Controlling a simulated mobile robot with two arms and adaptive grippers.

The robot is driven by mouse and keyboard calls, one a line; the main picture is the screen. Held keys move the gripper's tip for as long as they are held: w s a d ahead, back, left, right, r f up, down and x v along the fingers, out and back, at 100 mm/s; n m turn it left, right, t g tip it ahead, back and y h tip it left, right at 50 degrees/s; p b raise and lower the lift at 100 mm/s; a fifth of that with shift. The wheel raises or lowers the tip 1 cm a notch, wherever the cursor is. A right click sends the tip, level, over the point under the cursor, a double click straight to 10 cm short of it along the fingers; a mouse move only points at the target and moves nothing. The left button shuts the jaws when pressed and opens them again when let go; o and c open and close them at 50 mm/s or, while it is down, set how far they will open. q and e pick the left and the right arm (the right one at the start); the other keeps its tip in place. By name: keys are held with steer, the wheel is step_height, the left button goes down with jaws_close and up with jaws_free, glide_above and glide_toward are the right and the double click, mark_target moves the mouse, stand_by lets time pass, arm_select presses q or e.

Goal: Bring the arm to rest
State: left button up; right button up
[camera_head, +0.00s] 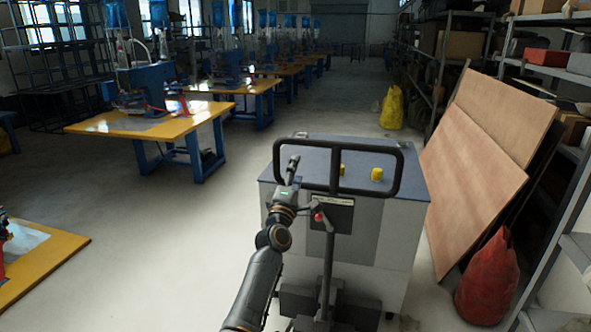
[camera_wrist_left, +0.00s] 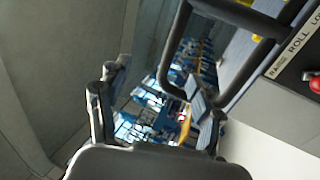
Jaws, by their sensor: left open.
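My left arm (camera_head: 262,285) reaches up from the bottom of the head view, in front of a grey cabinet with a blue top. My left gripper (camera_head: 292,168) is at its end, close to the left side of the cabinet's black handle frame (camera_head: 395,165). I cannot tell whether they touch. In the left wrist view the gripper's two dark fingers (camera_wrist_left: 160,90) stand apart with nothing between them. The black frame also shows there, just beyond the right finger. My right gripper is not in view.
The grey cabinet (camera_head: 390,240) carries two yellow knobs (camera_head: 376,174). Yellow-topped tables (camera_head: 150,128) with blue machines line the left. Wooden boards (camera_head: 470,170), a red sack (camera_head: 488,280) and shelves stand on the right. The floor (camera_head: 150,240) left of the cabinet is clear.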

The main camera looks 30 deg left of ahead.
arm_select(q)
steer(key=shift+s, duration=0.1)
stand_by(0.4)
